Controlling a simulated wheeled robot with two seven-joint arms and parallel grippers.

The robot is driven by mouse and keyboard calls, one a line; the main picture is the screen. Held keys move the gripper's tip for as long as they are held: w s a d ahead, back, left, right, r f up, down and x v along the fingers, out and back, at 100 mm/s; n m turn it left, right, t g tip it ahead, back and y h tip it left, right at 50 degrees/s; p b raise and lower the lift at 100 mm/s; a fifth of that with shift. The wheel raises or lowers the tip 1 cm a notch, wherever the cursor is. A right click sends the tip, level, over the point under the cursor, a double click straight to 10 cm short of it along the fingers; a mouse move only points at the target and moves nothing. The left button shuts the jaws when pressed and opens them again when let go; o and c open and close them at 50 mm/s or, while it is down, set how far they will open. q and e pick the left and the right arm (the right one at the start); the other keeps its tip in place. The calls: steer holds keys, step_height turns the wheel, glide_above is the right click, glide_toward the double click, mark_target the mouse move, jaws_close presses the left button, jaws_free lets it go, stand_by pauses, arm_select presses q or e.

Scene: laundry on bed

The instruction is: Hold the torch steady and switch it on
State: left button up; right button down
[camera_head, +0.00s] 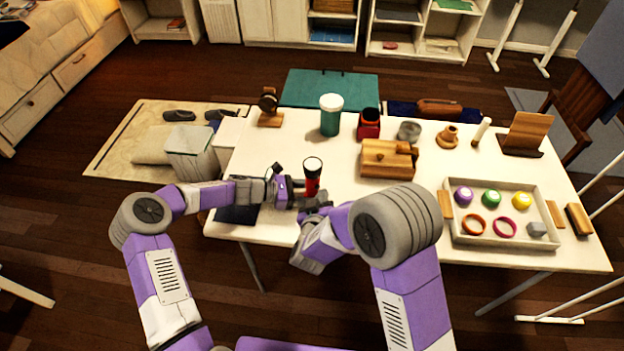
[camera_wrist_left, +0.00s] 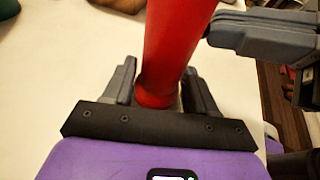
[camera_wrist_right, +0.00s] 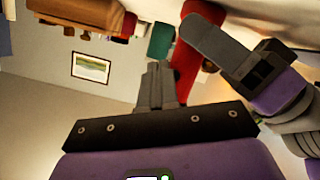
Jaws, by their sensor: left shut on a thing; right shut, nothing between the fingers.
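The red torch (camera_head: 312,181) stands upright near the front left edge of the white table, its pale lens end up. My left gripper (camera_head: 292,188) is shut on its lower body; the left wrist view shows the red body (camera_wrist_left: 172,60) between the two fingers (camera_wrist_left: 163,88). My right gripper (camera_head: 318,201) is shut and empty, close to the torch's right front side. In the right wrist view its fingers (camera_wrist_right: 161,85) are together, beside the red torch body (camera_wrist_right: 187,62). I cannot tell whether they touch it. The torch's switch is not visible.
A green jar (camera_head: 331,118) with a white lid and a wooden box (camera_head: 388,161) stand behind the torch. A tray (camera_head: 500,242) with coloured balls and rings lies at the right. A dark flat item (camera_head: 237,215) lies at the left front corner.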

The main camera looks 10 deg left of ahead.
steer(key=shift+w+a, duration=0.2)
stand_by(0.5)
steer(key=shift+s+d, duration=0.5)
steer(key=shift+s, duration=0.05)
steer(key=shift+s+d, duration=1)
steer(key=shift+s, duration=0.15)
steer(key=shift+s+d, duration=0.95)
steer(key=shift+s, duration=0.2)
arm_select(q)
steer(key=o, duration=0.9)
steer(key=shift+a, duration=0.1)
